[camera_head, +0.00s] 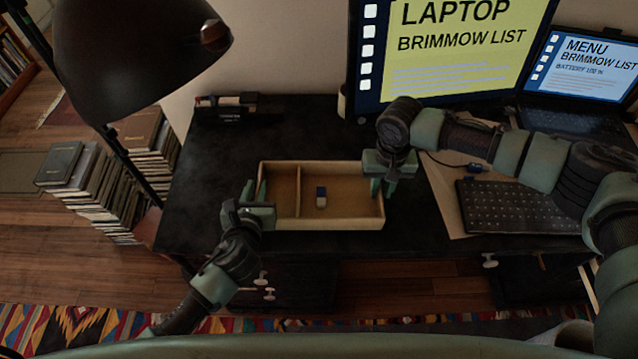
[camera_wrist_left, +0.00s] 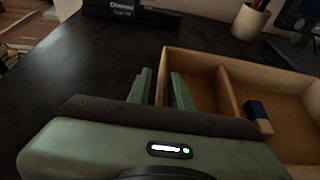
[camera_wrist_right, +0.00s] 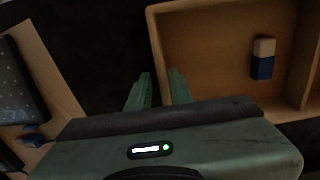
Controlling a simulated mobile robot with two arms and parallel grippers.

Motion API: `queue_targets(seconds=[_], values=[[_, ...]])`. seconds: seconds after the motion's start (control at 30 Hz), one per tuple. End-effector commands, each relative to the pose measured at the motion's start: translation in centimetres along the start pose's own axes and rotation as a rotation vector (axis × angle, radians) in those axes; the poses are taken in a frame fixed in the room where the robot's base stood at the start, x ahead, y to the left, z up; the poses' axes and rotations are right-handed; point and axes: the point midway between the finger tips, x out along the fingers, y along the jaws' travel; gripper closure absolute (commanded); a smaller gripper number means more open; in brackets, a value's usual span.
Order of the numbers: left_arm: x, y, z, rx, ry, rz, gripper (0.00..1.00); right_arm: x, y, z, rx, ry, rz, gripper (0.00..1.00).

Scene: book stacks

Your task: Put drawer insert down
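The drawer insert (camera_head: 335,224) is a shallow light-wood tray with one divider, lying level and apparently resting on the black desk. It also shows in the left wrist view (camera_wrist_left: 227,95) and the right wrist view (camera_wrist_right: 215,108). A blue-and-white eraser (camera_head: 321,197) lies in its larger right compartment. My left gripper (camera_head: 255,191) is at the insert's left end, its fingers apart on either side of the end wall. My right gripper (camera_head: 384,187) is at the right end, fingers apart astride that wall, with a gap showing beside it. The insert's underside is hidden.
A keyboard (camera_head: 520,206), a laptop (camera_head: 580,75) and a large monitor (camera_head: 440,45) occupy the right side. A black lamp (camera_head: 140,50) hangs at upper left. A pen tray (camera_head: 226,108) stands at the back left. Book stacks (camera_head: 100,185) stand on the floor. The desk's left part is clear.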

Motion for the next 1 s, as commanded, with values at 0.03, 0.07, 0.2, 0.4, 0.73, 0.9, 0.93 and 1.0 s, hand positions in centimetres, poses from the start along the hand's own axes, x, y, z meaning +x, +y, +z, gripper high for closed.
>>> queue_targets(seconds=[0.03, 0.07, 0.2, 0.4, 0.73, 0.9, 0.93, 1.0], values=[[-0.1, 0.0, 0.2, 0.000, 0.000, -0.001, 0.71, -0.2, -0.1, 0.0, 0.000, 0.001, -0.002, 0.71], [-0.1, -0.1, 0.2, 0.000, 0.000, -0.002, 0.71, -0.2, -0.1, 0.0, -0.001, 0.001, -0.002, 0.71], [-0.1, -0.2, 0.2, -0.001, -0.001, -0.004, 0.71, -0.2, -0.2, 0.0, -0.002, 0.001, -0.004, 0.71], [-0.6, -0.2, 0.1, -0.001, -0.001, -0.006, 0.71, -0.2, -0.3, 0.0, -0.003, 0.001, -0.005, 0.71], [-6.9, -0.2, 0.1, -0.002, 0.002, -0.008, 0.71, -0.2, -0.3, 0.0, -0.003, 0.001, -0.006, 0.71], [-10.0, -0.1, 0.1, -0.001, 0.001, -0.006, 0.71, -0.2, -0.3, 0.0, -0.003, 0.001, -0.006, 0.71], [-10.4, -0.1, 0.1, 0.000, 0.001, -0.005, 0.71, -0.2, -0.3, 0.0, -0.003, 0.001, -0.006, 0.71], [-11.2, -0.1, 0.1, -0.001, 0.001, -0.005, 0.71, -0.2, -0.3, 0.0, -0.003, 0.001, -0.006, 0.71]])
